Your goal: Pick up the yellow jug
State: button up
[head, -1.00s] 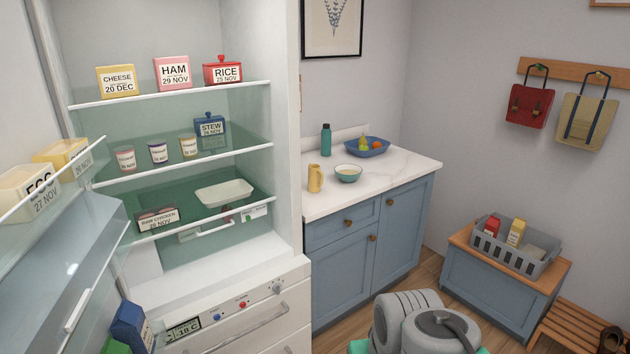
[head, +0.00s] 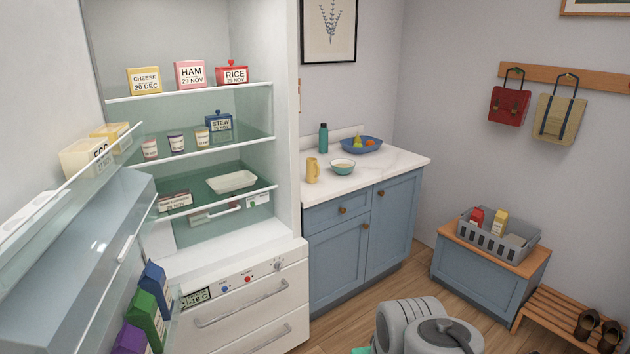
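The yellow jug (head: 312,170) stands upright on the white marble worktop (head: 390,167) of the blue cabinet, near its left end beside the fridge. A teal bowl (head: 342,167) stands just to its right. My gripper is not in view; grey rounded parts of my own arm show at the bottom centre, well below and in front of the worktop. Nothing hides the jug.
The open fridge (head: 293,130) stands left of the worktop, its stocked door (head: 80,225) swung out at left. A teal bottle (head: 323,138) and a blue fruit bowl (head: 361,145) stand behind the jug. A grey crate (head: 488,232) on a bench and a shoe rack (head: 560,315) are at right.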

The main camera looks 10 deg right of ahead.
aim_at(312, 173)
jog(key=z, duration=0.45)
jog(key=i, duration=0.6)
jog(key=z, duration=0.45)
jog(key=i, duration=1.05)
jog(key=u, duration=0.85)
jog(key=i, duration=0.7)
jog(key=u, duration=1.05)
jog(key=i, duration=0.75)
jog(key=u, duration=0.1)
